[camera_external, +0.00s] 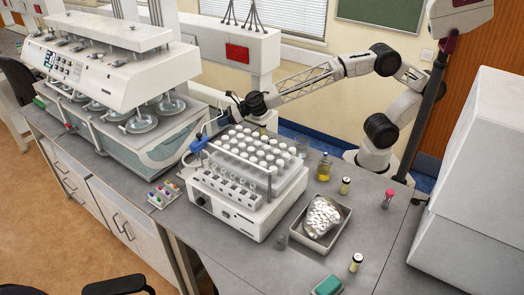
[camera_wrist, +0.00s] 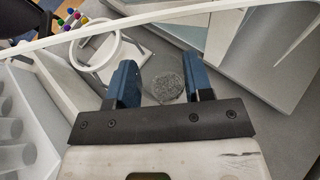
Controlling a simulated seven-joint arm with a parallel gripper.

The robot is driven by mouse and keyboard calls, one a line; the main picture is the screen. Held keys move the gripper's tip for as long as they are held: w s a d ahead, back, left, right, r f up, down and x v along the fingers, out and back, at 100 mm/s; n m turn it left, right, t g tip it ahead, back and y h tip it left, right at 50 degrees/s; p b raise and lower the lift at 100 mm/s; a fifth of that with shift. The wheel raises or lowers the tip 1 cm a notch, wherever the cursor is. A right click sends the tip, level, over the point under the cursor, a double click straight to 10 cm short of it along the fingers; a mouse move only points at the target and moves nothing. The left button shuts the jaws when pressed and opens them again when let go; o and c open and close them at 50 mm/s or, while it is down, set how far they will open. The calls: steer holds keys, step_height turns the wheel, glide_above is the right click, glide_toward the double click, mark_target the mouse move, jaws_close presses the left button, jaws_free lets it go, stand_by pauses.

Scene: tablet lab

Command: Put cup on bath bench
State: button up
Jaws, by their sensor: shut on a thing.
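My gripper (camera_external: 198,145) hangs above the bench between the white bath unit and the vial machine in the external view. In the wrist view its two blue fingers (camera_wrist: 162,85) are shut on a clear cup (camera_wrist: 167,87), whose round grey, speckled area shows between them. The cup is too small and partly hidden to make out in the external view, and I cannot tell its exact height above the bench. The grey bench (camera_external: 84,153) carries the large white bath unit (camera_external: 113,62) with several round dishes along its front.
The vial machine (camera_external: 236,212) with its rack of white-capped vials stands right beside my gripper. A small rack of coloured caps (camera_external: 163,195) lies in front. A white ring holder (camera_wrist: 97,50) is near the left finger. A tray of tablets (camera_external: 320,222) and small bottles stand further right.

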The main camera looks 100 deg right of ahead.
steer(key=shift+s+d+f, duration=0.1)
steer(key=shift+d, duration=0.15)
steer(key=s+d+f, duration=0.1)
steer(key=s+d, duration=0.3)
steer(key=d, duration=0.3)
steer(key=s+d+f, duration=0.1)
steer(key=s+d, duration=0.2)
steer(key=d, duration=0.5)
steer(key=shift+s+f, duration=0.35)
steer(key=shift+f, duration=0.05)
stand_by(0.5)
steer(key=shift+f, duration=0.15)
steer(key=shift+f, duration=2.75)
steer(key=shift+f, duration=0.1)
steer(key=shift+f, duration=2)
